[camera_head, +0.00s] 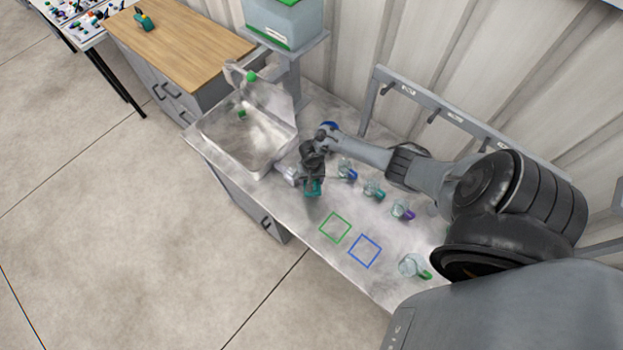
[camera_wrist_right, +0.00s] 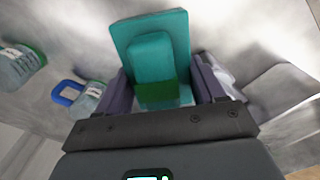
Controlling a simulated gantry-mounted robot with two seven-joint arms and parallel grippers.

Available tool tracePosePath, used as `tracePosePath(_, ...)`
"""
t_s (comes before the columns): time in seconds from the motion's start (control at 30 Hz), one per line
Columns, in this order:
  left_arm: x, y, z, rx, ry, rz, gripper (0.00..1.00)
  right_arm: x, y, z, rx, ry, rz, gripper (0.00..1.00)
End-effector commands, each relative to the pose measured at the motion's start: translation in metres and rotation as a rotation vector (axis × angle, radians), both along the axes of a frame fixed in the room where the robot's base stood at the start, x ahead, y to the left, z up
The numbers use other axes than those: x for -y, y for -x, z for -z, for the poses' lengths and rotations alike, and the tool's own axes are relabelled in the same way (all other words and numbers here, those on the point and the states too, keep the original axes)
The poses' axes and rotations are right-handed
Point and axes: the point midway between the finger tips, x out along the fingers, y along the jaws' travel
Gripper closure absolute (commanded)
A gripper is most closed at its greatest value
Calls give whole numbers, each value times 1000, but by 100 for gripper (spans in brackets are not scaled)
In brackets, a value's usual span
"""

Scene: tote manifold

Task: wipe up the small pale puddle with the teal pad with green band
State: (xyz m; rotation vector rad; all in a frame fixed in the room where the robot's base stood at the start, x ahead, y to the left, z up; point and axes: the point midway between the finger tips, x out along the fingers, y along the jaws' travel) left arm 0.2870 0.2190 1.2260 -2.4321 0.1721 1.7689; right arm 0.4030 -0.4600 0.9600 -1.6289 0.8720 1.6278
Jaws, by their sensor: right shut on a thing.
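The teal pad with a green band (camera_head: 313,189) is in my right gripper (camera_head: 313,178), over the steel counter just right of the sink. In the right wrist view the pad (camera_wrist_right: 125,42) stands between the two fingers (camera_wrist_right: 164,86), which are shut on its block-like grip with the green band. In the head view I cannot tell whether the pad touches the counter. I cannot pick out the small pale puddle for sure against the mottled, shiny counter. My left gripper is out of view.
The sink (camera_head: 238,160) lies left of the pad. Several clear mugs with coloured handles, one purple (camera_head: 400,208) and one green (camera_head: 413,266), stand along the counter. A green square (camera_head: 335,213) and a blue square (camera_head: 365,236) mark bare counter. A pale object (camera_head: 287,174) lies beside the gripper.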

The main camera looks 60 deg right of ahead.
Motion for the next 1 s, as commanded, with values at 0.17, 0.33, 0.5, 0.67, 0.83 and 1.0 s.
tracePosePath(0.17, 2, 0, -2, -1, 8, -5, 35, 0, 0, -5, 1, 0, 1, 80)
tracePosePath(0.33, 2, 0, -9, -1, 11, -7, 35, 0, 0, -18, 1, 1, 0, 80)
tracePosePath(0.5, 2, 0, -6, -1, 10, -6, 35, 0, 0, -27, 1, 0, 1, 80)
tracePosePath(0.67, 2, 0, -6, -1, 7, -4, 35, 0, 0, -30, 0, 0, 0, 80)
tracePosePath(0.83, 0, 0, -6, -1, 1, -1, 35, 0, 0, -30, 0, 0, 0, 80)
tracePosePath(1.0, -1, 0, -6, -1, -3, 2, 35, -1, -1, -30, 0, 0, 20, 80)
